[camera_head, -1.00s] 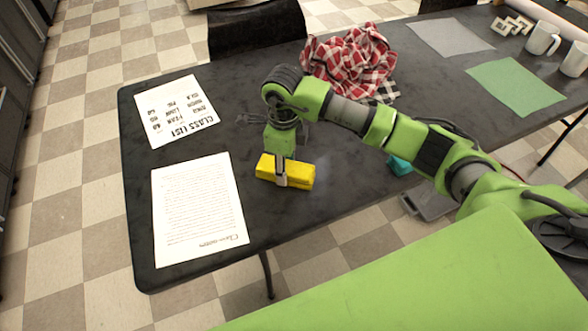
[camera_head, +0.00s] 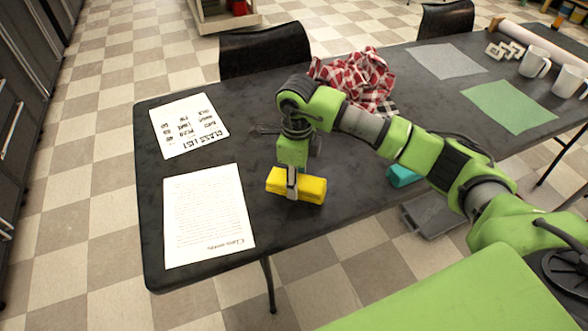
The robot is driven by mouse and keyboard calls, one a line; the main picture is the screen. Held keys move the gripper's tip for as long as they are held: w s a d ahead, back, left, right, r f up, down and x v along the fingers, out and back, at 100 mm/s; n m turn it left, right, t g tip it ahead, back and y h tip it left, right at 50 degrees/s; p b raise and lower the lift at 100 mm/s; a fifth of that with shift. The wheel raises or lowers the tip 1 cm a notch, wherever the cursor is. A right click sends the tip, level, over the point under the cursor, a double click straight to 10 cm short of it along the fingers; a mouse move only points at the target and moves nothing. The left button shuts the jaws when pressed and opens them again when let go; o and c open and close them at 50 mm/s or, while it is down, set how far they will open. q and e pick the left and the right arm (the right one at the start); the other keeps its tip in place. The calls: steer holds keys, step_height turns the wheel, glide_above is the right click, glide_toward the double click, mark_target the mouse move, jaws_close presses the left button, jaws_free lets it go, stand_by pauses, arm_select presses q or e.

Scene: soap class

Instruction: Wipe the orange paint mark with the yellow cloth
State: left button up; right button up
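The yellow cloth (camera_head: 310,189) looks like a folded, block-shaped piece on the dark table (camera_head: 225,260), right of the white printed sheet. My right gripper (camera_head: 292,183) comes down over it, with a grey finger against its near side, and is shut on it. The cloth appears to touch the table, but any small gap cannot be told. No orange paint mark shows; the cloth, gripper or arm may hide it. My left gripper is not in view.
Two printed sheets lie at the table's left: class list (camera_head: 188,125), text page (camera_head: 207,215). A red checked cloth (camera_head: 355,75) lies behind my arm. A teal object (camera_head: 403,176) sits near the front edge. Mugs (camera_head: 535,62) and a green sheet (camera_head: 510,105) are at right.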

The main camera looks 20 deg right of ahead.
steer(key=shift+r+p, duration=0.8)
steer(key=shift+r, duration=1.1)
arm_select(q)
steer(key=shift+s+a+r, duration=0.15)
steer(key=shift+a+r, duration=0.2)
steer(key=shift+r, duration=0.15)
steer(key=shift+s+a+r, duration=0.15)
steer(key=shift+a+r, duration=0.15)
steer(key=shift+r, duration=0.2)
